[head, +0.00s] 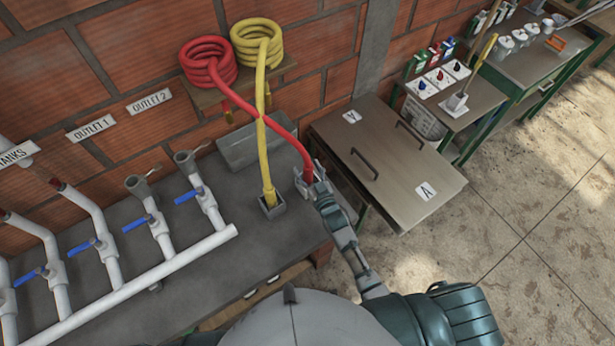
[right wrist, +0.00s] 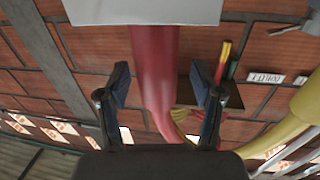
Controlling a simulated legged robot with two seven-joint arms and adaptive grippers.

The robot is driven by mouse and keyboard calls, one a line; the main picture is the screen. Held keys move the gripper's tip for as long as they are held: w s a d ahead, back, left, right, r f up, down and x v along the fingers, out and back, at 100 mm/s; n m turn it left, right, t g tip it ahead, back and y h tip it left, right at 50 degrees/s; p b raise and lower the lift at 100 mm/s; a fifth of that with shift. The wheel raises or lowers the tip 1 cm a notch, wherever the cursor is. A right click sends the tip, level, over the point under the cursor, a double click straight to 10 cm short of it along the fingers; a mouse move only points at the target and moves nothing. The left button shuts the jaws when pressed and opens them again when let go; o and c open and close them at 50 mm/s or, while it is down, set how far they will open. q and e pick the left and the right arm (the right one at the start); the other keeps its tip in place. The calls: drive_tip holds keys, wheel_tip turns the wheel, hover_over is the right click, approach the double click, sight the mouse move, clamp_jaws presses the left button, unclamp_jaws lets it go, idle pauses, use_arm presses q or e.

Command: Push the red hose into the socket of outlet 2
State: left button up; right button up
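The red hose (head: 283,138) runs from its coil on the wall shelf down to a grey holder (head: 301,183) at the bench's right edge. My right gripper (head: 312,172) is at its lower end. In the right wrist view, the fingers (right wrist: 160,95) stand apart on either side of the red hose (right wrist: 155,60), with gaps visible. A grey block (right wrist: 145,10) covers the hose end. The OUTLET 2 sign (head: 150,102) is on the brick wall. Below it, a white pipe with a grey open socket (head: 184,157) and blue valve handle stands farthest right. My left gripper is not in view.
The yellow hose (head: 263,150) crosses the red one and ends in a grey box (head: 273,207) on the bench. A grey tray (head: 250,147) lies behind. More valved pipes stand at left. A metal lid (head: 385,160) is at right.

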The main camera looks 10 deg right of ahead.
drive_tip(key=shift+d, duration=0.15)
clamp_jaws()
